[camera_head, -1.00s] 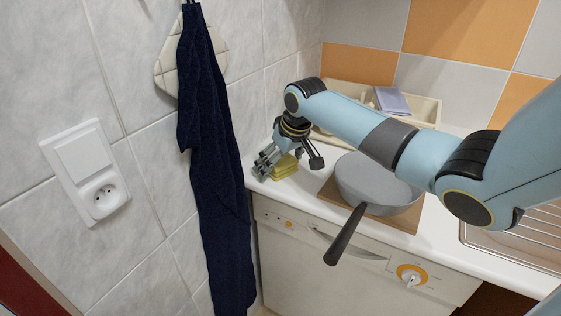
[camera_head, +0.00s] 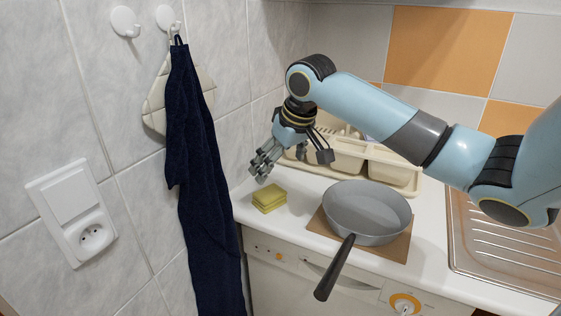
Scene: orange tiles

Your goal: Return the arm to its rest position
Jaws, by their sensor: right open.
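My right arm reaches in from the right across the counter. My right gripper (camera_head: 289,160) is open and empty, pointing down above the back left of the counter. A yellow sponge (camera_head: 269,198) lies on the counter below the gripper, apart from it. My left gripper is not in view.
A grey pan (camera_head: 367,212) rests on a brown board (camera_head: 395,248), its dark handle jutting over the front edge. Behind my arm is a cream dish rack (camera_head: 395,172). A metal sink (camera_head: 505,245) is at right. A dark blue towel (camera_head: 200,180) hangs on the left wall.

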